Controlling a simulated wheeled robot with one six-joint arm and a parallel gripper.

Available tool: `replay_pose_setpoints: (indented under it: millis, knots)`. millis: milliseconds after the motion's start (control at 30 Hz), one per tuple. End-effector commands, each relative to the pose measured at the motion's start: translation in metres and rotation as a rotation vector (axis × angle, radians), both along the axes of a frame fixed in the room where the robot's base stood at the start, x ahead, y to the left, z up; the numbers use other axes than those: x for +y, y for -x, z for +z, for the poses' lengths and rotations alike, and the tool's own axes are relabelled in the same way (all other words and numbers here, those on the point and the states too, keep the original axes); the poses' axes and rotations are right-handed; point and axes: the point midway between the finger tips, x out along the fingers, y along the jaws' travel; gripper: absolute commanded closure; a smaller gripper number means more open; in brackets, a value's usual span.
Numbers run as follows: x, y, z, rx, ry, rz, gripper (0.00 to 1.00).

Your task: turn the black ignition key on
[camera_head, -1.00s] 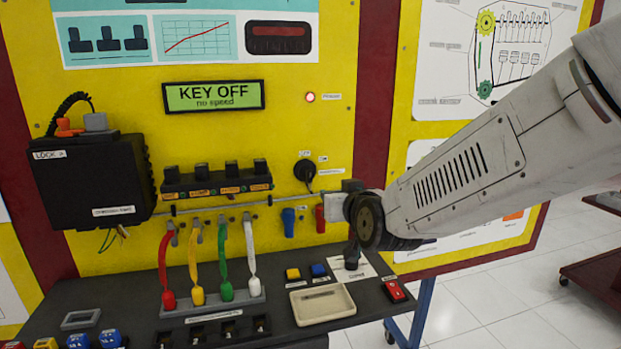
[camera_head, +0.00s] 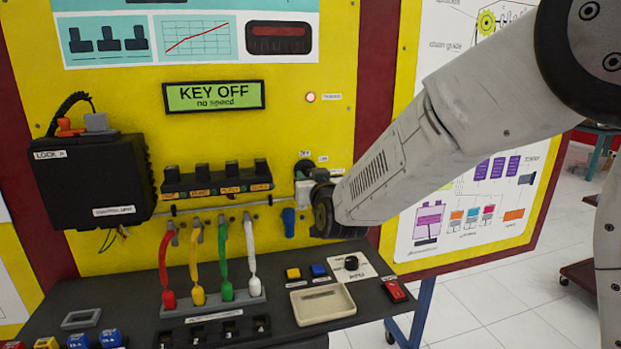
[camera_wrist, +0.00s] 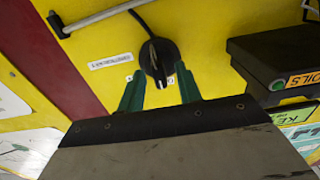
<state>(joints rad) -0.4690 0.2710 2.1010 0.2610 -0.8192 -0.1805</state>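The black ignition key (camera_wrist: 157,62) is a round knob with a raised grip, mounted on the yellow panel. In the head view only the upper part of its black switch (camera_head: 304,164) shows above my gripper; the rest is hidden. My gripper (camera_wrist: 160,70) is open, with its two green fingers to either side of the key's lower part in the wrist view. There is a gap between the fingers, and contact with the key cannot be told. In the head view my gripper (camera_head: 303,186) is in front of the key. The green display (camera_head: 214,96) reads "KEY OFF, no speed".
A row of black coils (camera_head: 217,180) lies left of the key. A grey rod (camera_wrist: 105,14) runs near the key in the wrist view. A blue connector (camera_head: 289,222) hangs below. The bench (camera_head: 270,262) holds buttons, a beige tray (camera_head: 322,304) and coloured leads.

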Motion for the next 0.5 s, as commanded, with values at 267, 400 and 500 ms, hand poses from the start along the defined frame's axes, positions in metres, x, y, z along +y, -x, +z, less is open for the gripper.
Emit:
replay_pose_setpoints:
  millis: [267, 400, 500]
  knots:
    - [0.0002, 0.0002, -0.0001, 0.001, 0.000, 0.000, 0.91]
    - [0.0003, 0.0003, -0.0001, 0.001, 0.000, 0.001, 1.00]
    - [0.0003, 0.0003, 0.0000, 0.002, -0.002, 0.001, 1.00]
